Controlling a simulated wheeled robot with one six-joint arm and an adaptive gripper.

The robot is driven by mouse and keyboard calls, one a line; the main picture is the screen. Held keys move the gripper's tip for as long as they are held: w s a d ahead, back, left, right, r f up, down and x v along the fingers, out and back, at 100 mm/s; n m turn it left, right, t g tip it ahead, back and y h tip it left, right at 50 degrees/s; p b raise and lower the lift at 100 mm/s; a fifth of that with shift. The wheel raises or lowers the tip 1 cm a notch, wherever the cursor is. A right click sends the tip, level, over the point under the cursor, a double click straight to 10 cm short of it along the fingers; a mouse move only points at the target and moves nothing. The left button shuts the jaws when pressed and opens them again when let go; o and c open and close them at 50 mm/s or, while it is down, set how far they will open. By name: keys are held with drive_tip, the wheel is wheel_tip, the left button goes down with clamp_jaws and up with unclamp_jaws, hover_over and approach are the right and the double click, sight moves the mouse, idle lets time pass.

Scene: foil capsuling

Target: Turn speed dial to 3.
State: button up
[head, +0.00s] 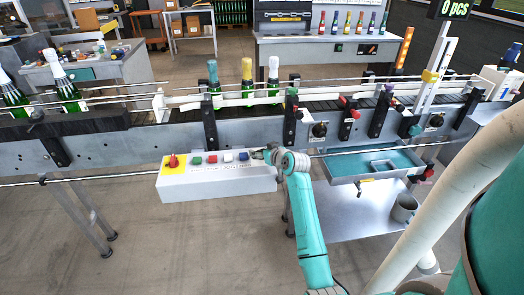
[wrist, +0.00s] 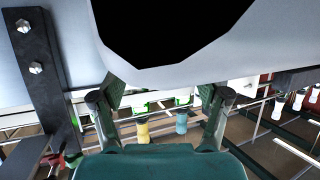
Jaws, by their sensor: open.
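The grey-white control box (head: 216,185) hangs on the front of the conveyor in the head view.
The conveyor (head: 100,155) runs behind the box, carrying bottles with coloured foil (head: 247,82). Black brackets (head: 289,120) and knobs (head: 319,129) stand just right of my gripper. A blue-lined tray (head: 375,165) and a grey cup (head: 404,208) are farther right.

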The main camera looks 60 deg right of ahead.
drive_tip(key=c, duration=1.2)
drive_tip(key=shift+a, duration=0.1)
drive_tip(key=shift+f+m+g+h, duration=0.1)
drive_tip(key=shift+m+g+h, duration=0.3)
drive_tip(key=shift+m, duration=0.1)
drive_tip(key=shift+m+g+h, duration=1.3)
drive_tip(key=shift+m+h, duration=0.2)
drive_tip(key=shift+m, duration=0.2)
drive_tip(key=shift+s, duration=0.1)
